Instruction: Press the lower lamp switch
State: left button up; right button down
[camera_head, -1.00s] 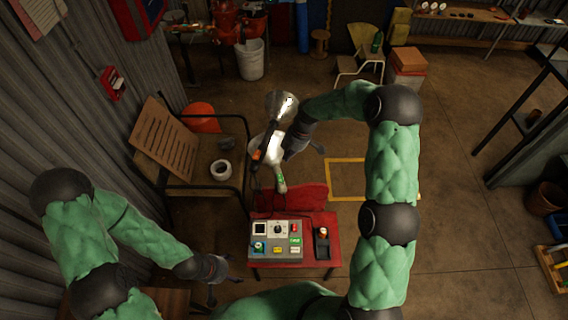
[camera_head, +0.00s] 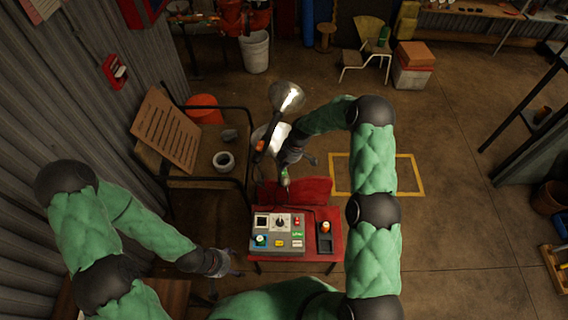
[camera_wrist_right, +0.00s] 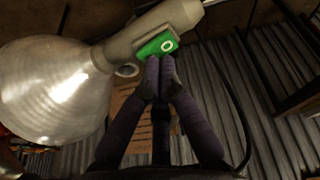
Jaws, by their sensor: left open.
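A lamp with two silver reflector heads stands behind the red table; its upper head (camera_head: 286,96) and lower head (camera_head: 270,137) show in the head view. In the right wrist view a reflector (camera_wrist_right: 50,90) fills the left, and its grey neck carries a green switch (camera_wrist_right: 157,46) with a white ring. My right gripper (camera_wrist_right: 159,62) has its fingers together, tips just below the green switch; I cannot tell whether they touch it. In the head view my right gripper (camera_head: 296,160) is beside the lower head. My left gripper (camera_head: 232,272) is open and empty at the lower left.
A grey control box (camera_head: 279,244) with knobs and buttons sits on the red table (camera_head: 330,212). A wooden bench (camera_head: 200,178) with a slatted board and a cup-like ring stands left of the lamp. Open floor lies to the right, with a yellow marked square (camera_head: 412,176).

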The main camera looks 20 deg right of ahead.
dwell(0.3)
jog(key=shift+w+f+g+b, duration=0.35)
jog(key=shift+f+g+b, duration=0.15)
jog(key=shift+g+b, duration=0.15)
pick_arm(q)
jog(key=shift+w+f, duration=0.25)
jog(key=shift+f, duration=0.2)
pick_arm(e)
jog(key=shift+s+r, duration=0.1)
jog(key=shift+s, duration=0.1)
pick_arm(q)
jog(key=shift+r+p, duration=0.15)
jog(key=shift+p, duration=0.2)
pick_arm(e)
jog(key=shift+s, duration=0.85)
jog(key=shift+a, duration=0.1)
